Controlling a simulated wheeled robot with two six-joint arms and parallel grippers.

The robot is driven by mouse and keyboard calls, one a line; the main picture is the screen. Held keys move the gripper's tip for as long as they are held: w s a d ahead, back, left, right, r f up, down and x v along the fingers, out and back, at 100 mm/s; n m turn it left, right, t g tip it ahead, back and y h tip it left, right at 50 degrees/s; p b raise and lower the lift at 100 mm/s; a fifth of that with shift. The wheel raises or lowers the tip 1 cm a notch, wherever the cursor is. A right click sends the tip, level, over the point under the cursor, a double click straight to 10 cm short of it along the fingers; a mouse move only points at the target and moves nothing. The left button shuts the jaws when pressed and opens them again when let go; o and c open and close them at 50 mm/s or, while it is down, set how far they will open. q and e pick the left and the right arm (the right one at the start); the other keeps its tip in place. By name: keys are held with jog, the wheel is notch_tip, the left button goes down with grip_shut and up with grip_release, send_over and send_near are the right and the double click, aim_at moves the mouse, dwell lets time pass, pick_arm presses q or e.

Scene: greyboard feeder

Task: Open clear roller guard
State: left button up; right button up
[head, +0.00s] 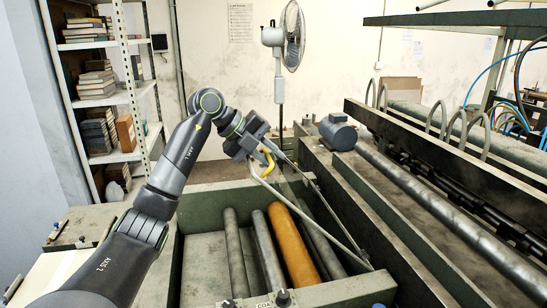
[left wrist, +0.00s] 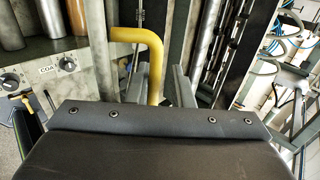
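The clear roller guard (head: 312,217) is a see-through panel with thin grey frame bars. It stands tilted up over the roller box, with its lower end near the box's front right corner. Its yellow handle (head: 268,164) is at the raised end. My left gripper (head: 262,152) is at this handle and appears shut on it. In the left wrist view the bent yellow handle (left wrist: 140,38) runs down between the two grey fingers, partly hidden behind my dark gripper body. My right gripper is in neither view.
The green-grey box (head: 205,191) holds dark rollers and one orange roller (head: 291,244). Control knobs (head: 283,298) sit on its front edge. A motor (head: 337,132) and a long steel roller (head: 430,205) lie to the right. A fan (head: 285,45) and a shelf (head: 100,90) stand behind.

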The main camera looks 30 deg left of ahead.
pick_arm(q)
jog(key=shift+s+a+r+p, duration=0.25)
jog(key=shift+a+r+p, duration=0.1)
jog(key=shift+r, duration=0.3)
jog(key=shift+s+a+r+p, duration=0.25)
jog(key=shift+r+p, duration=0.1)
jog(key=shift+r, duration=0.35)
jog(key=shift+s+a+r+p, duration=0.25)
jog(key=shift+r+p, duration=0.1)
jog(key=shift+r, duration=0.3)
jog(key=shift+v, duration=1.1)
jog(key=s+a+r, duration=0.4)
jog(key=r, duration=0.6)
jog(key=shift+a, duration=0.35)
jog(key=shift+r, duration=0.1)
